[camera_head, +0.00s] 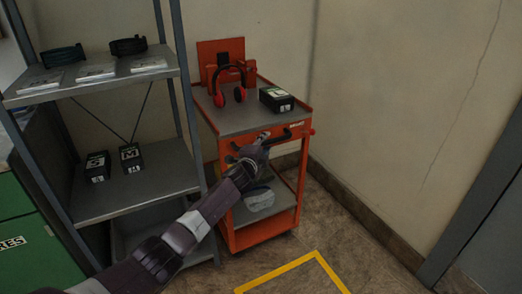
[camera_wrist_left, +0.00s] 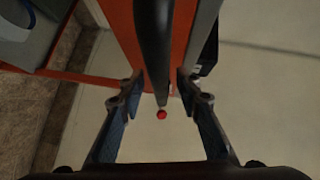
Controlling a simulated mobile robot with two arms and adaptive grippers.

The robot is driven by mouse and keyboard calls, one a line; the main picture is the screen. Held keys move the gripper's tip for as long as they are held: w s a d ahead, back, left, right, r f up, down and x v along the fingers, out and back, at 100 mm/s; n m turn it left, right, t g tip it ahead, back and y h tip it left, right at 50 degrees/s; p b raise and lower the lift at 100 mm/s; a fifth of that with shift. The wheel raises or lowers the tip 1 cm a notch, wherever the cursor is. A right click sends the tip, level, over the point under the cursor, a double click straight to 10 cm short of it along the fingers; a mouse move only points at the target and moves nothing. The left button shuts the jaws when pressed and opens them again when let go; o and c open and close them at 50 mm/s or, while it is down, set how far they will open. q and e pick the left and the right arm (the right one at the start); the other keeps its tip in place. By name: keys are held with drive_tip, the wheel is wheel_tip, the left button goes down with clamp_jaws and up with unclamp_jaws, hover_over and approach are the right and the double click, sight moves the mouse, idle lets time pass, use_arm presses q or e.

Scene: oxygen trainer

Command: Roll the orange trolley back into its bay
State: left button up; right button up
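The orange trolley (camera_head: 260,231) stands upright against the wall, right of the shelf rack. Its dark handle (camera_head: 279,138) runs along the front, below the top tray. A yellow floor outline (camera_head: 280,271) shows in front of the trolley; the trolley stands behind its far line. My left gripper (camera_head: 264,137) is at the trolley's handle. In the left wrist view, the dark handle bar (camera_wrist_left: 153,40) passes between the two open fingers (camera_wrist_left: 157,91), with gaps on both sides. My left arm hides part of the trolley's front. My right gripper is not in view.
The trolley's top carries red earmuffs (camera_head: 240,93) and a dark box (camera_head: 276,99). A grey item (camera_head: 259,200) lies on its lower shelf. A grey rack (camera_head: 135,195) stands close on the left, a green cabinet (camera_head: 30,225) beyond. Floor is clear right of the trolley.

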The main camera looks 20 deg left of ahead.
use_arm(q)
drive_tip(key=s+r, duration=0.1)
drive_tip(key=s, duration=1)
drive_tip(key=shift+s+d+r, duration=0.3)
drive_tip(key=shift+d, duration=0.1)
